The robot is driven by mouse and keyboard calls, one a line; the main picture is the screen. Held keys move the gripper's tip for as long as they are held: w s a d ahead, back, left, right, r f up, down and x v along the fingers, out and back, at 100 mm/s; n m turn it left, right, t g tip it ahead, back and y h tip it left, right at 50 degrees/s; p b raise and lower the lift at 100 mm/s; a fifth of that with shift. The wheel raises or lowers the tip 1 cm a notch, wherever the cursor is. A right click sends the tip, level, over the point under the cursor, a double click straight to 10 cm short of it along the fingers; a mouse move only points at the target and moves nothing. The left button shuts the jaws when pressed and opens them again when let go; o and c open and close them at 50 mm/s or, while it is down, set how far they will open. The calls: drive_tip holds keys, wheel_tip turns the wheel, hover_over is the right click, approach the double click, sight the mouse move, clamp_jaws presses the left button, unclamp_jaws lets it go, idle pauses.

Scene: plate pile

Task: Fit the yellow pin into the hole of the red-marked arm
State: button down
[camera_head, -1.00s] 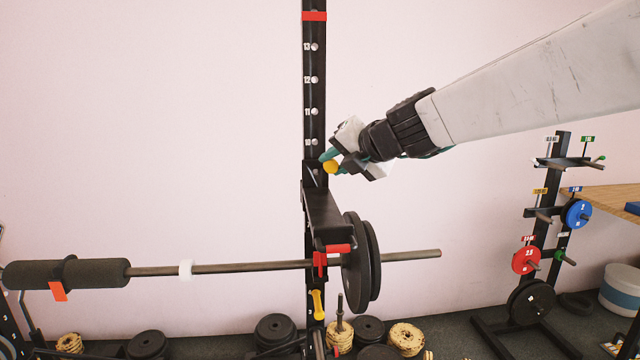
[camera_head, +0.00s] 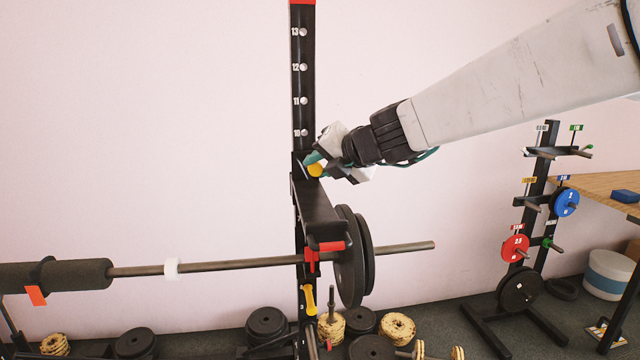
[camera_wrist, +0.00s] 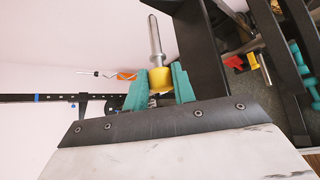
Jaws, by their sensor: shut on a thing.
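The yellow pin (camera_head: 316,170) has a yellow head and a grey metal shaft. My gripper (camera_head: 314,163) is shut on its head beside the upper part of the black arm. In the wrist view the teal fingers of my gripper (camera_wrist: 156,84) hold the pin (camera_wrist: 156,30) by the head, with the shaft pointing away from them. The red-marked arm (camera_head: 320,210) is black with red at its front end and is mounted on the black upright (camera_head: 303,85). Its hole is not clearly visible, and I cannot tell whether the shaft tip touches it.
A barbell (camera_head: 225,265) with black plates (camera_head: 350,270) crosses at the arm's front end. Another yellow-handled piece (camera_head: 309,298) sits lower on the upright. A plate rack (camera_head: 537,215) and wooden table (camera_head: 600,185) stand at right. The wall side at left is clear.

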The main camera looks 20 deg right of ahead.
drive_tip(key=shift+f, duration=1.95)
drive_tip(key=shift+w+d, duration=0.2)
drive_tip(key=shift+w, duration=0.75)
drive_tip(key=shift+w+d, duration=0.15)
drive_tip(key=shift+w, duration=0.75)
drive_tip(key=shift+w+d, duration=0.2)
drive_tip(key=shift+w, duration=0.75)
drive_tip(key=shift+w+d, duration=0.25)
drive_tip(key=shift+w, duration=1)
drive_tip(key=shift+w+d, duration=0.25)
drive_tip(key=shift+w, duration=1)
drive_tip(key=shift+w+d, duration=0.25)
drive_tip(key=shift+w, duration=1)
drive_tip(key=c, duration=1.1)
unclamp_jaws()
